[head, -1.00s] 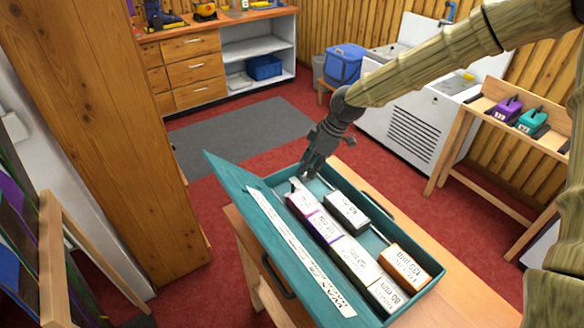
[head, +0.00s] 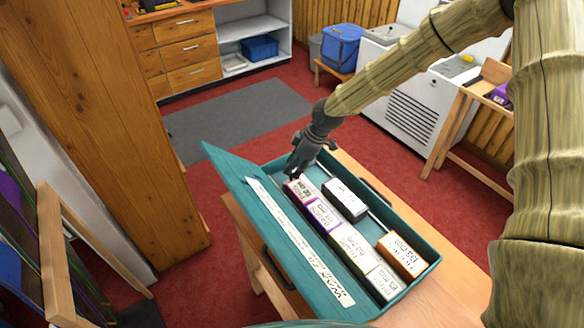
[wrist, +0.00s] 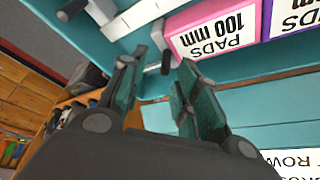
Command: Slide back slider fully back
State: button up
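An open teal case (head: 424,282) lies on a wooden bench, with its lid tilted up on the left. Two rows of labelled boxes stand in it, and thin rails show between some of them. My gripper (head: 292,172) is down at the far end of the case, beside the pink-edged box (head: 298,189). In the wrist view my gripper (wrist: 160,68) has its fingers apart. I cannot tell whether the fingers touch the peg.
A purple-edged box (head: 322,214) is beside the pink one. A black-sided box (head: 345,199) and an orange one (head: 402,257) form the right row. The lid (head: 234,180) stands close left of my gripper. A wooden cabinet (head: 100,130) is at left.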

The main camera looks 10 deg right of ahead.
jog(key=shift+s+a+f, duration=0.25)
jog(key=shift+s+f, duration=0.05)
jog(key=shift+s, duration=0.15)
jog(key=shift+w+a+f, duration=0.15)
jog(key=shift+w+f, duration=0.3)
jog(key=shift+f, duration=0.3)
jog(key=shift+s+r, duration=0.2)
jog(key=shift+s, duration=0.05)
jog(key=shift+w+f, duration=0.1)
jog(key=shift+w, duration=0.05)
grip_shut()
